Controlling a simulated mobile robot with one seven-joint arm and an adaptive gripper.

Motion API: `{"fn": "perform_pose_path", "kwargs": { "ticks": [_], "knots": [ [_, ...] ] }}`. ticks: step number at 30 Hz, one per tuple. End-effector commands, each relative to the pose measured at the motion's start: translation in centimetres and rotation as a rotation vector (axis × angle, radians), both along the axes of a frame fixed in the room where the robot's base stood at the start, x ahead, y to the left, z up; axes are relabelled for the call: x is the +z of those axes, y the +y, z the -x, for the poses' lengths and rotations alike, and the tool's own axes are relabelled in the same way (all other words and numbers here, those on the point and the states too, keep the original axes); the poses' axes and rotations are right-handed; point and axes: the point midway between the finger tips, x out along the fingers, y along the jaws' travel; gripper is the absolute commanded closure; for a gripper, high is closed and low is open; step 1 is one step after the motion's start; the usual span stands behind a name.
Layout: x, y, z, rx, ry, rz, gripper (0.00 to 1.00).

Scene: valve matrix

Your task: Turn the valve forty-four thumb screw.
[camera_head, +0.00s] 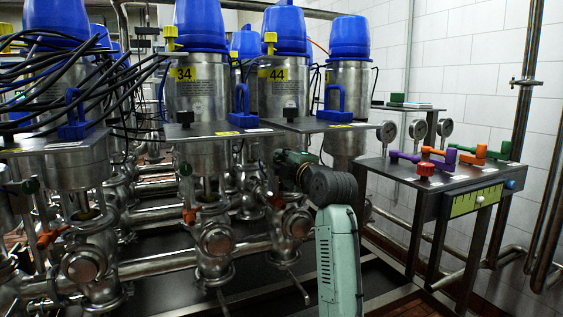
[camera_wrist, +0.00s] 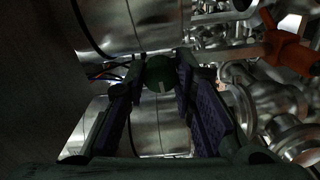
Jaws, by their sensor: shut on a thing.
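The valve labelled 44 (camera_head: 277,74) is a steel cylinder with a blue cap, standing on a grey plate in the head view. My gripper (camera_head: 285,160) is just below that plate; the arm hides much of the area there. In the wrist view, my gripper (camera_wrist: 161,62) has its two dark fingers with purple pads on either side of a round dark green thumb screw (camera_wrist: 159,76). The fingertips are shut on the screw. A pale mark shows on its face. The screw is hidden in the head view.
An orange handle (camera_wrist: 286,46) is close on the right in the wrist view. Steel pipes run below the valve, and valve 34 (camera_head: 186,74) stands to its left. Black cables (camera_head: 75,90) hang at the far left. A side table (camera_head: 440,180) with coloured handles stands to the right.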

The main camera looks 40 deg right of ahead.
Motion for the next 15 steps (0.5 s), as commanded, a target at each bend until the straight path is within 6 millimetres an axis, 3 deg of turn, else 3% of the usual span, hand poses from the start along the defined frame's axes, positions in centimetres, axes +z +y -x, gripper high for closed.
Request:
{"fn": "perform_pose_path", "kwargs": {
  "ticks": [2, 3, 11, 15],
  "knots": [
    [0.09, 0.02, -0.04, 0.0, -0.002, 0.0, 1.0],
    [0.1, 0.02, -0.03, 0.0, -0.002, 0.0, 0.74],
    [0.05, 0.01, -0.01, 0.0, -0.001, -0.001, 0.57],
    [0.04, 0.01, 0.0, 0.0, -0.001, -0.001, 0.56]
  ]
}}
